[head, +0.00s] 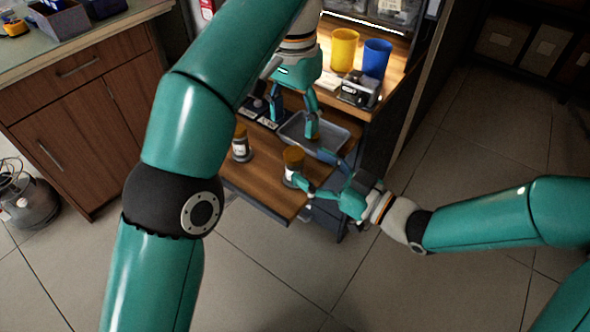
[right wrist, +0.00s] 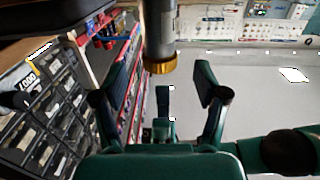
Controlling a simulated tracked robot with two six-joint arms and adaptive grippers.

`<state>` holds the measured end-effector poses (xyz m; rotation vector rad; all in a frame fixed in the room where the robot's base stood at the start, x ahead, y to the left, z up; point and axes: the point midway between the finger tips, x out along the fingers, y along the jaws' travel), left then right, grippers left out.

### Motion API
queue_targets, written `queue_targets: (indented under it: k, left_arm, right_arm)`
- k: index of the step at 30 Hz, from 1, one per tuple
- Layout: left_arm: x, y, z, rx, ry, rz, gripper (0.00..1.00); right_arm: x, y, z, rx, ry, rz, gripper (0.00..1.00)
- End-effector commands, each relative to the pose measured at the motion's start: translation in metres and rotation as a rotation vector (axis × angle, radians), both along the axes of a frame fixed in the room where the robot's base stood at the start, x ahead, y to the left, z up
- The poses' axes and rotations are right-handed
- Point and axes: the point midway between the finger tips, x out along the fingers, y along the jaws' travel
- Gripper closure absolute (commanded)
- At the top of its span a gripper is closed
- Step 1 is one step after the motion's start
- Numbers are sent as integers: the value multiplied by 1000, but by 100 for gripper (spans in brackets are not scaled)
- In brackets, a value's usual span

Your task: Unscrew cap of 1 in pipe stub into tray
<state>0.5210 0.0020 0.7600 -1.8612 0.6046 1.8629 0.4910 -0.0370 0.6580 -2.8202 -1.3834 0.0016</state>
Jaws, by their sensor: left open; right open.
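Two upright pipe stubs with orange-brown tops stand on the wooden bench: one at left (head: 241,146), one nearer the middle (head: 293,162). Their size marks are unreadable. My right gripper (head: 315,176) is open beside the middle stub. In the right wrist view, a grey pipe with a brass-coloured cap (right wrist: 160,66) shows between the spread fingers (right wrist: 162,88), with gaps on both sides. The grey tray (head: 342,141) lies behind the middle stub. My left gripper (head: 293,113) is open above the tray's left part. A small orange-brown patch shows by one fingertip; I cannot tell what it is.
A yellow cup (head: 345,50) and a blue cup (head: 377,58) stand at the bench's back, with a dark metal device (head: 359,89) before them. Dark labelled plates lie left of the tray. A wooden cabinet (head: 85,120) stands left. Bare floor lies in front and right.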

Motion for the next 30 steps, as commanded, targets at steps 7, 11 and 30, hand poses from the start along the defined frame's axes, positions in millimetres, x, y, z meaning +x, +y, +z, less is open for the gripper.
queue_targets:
  k: [7, 11, 30]
  left_arm:
    - [0, 0, 0, 0, 0, 1, 37]
    - [0, 0, 0, 0, 0, 1, 37]
    - [0, 1, 0, 0, 0, 1, 37]
  right_arm:
    - [23, 30, 0, 0, -1, 2, 28]
    - [28, 37, 0, 0, -1, 1, 28]
    - [30, 39, 0, 1, -1, 0, 76]
